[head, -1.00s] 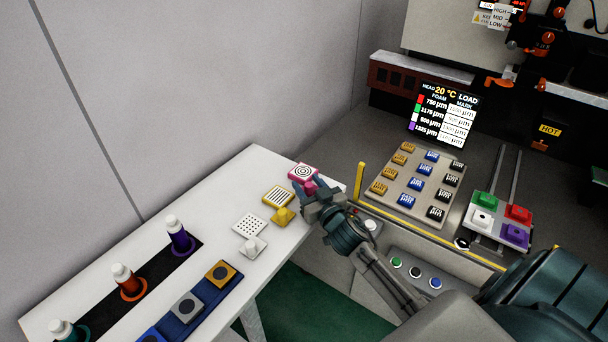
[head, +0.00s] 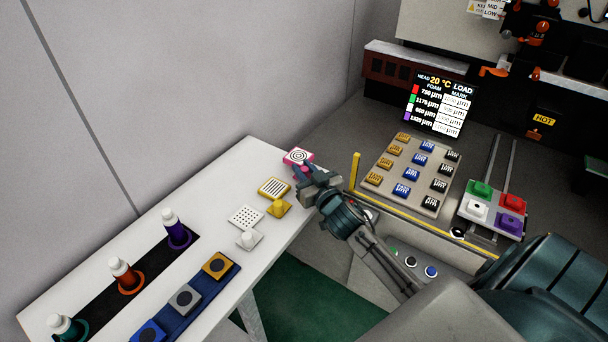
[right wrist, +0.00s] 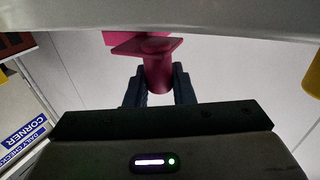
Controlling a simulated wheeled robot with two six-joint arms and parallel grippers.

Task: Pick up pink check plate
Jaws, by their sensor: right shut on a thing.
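The pink check plate (head: 298,156) has a white face with dark rings and is at the far right corner of the white table (head: 215,187). My right gripper (head: 306,174) is shut on its pink handle, at the plate's near right side. In the right wrist view the round pink handle (right wrist: 158,73) is between the two fingers, with the flat pink plate part (right wrist: 136,47) above it. The fingers partly hide the handle in the head view. I cannot tell how far the plate is above the table. My left gripper is not in view.
A yellow striped plate (head: 273,186) and a white dotted plate (head: 246,215) lie close by on the table. Several bottles, such as the purple one (head: 177,230), and a blue tray (head: 199,304) are nearer. A yellow post (head: 354,172) stands right of my gripper.

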